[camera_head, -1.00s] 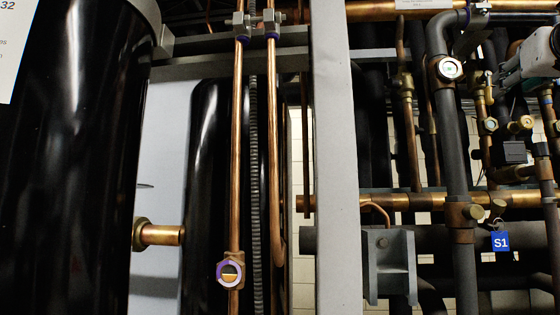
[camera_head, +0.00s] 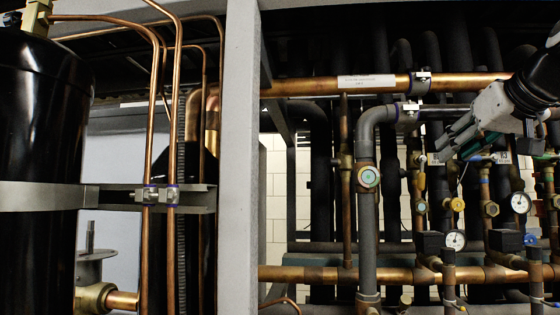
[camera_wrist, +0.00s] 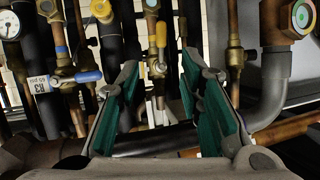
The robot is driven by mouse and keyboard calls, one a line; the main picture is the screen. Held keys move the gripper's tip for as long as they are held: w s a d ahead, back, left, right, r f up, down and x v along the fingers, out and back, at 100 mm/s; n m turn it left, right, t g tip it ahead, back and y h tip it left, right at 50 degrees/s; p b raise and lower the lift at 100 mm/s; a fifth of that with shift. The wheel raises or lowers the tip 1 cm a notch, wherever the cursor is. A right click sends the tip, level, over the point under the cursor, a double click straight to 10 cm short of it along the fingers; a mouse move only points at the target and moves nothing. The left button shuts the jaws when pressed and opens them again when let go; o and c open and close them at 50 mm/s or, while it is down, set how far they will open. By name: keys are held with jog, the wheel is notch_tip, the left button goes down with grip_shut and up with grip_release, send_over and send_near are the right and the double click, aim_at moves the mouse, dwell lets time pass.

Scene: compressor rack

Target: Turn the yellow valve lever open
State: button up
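The yellow valve lever (camera_wrist: 161,35) shows in the wrist view as a small upright yellow handle on a brass valve, beyond my fingertips and roughly in line with the gap between them. My gripper (camera_wrist: 160,64) is open, its two green-padded fingers apart with nothing between them. In the head view my gripper (camera_head: 443,146) reaches in from the upper right, in front of the pipes. Its fingers point left and slightly down. The distance from fingertips to lever is hard to tell.
A blue lever (camera_wrist: 88,76) and a round yellow cap (camera_wrist: 102,10) lie to the left in the wrist view. A dark elbow pipe (camera_wrist: 272,88) is close on the right. A grey post (camera_head: 240,160) and gauges (camera_head: 455,240) show in the head view.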

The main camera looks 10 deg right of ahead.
aim_at(424, 176)
jog(key=p+x, duration=0.2)
jog(key=x, duration=1.1)
jog(key=shift+a+f, duration=0.1)
jog(key=shift+f, duration=0.05)
grip_shut()
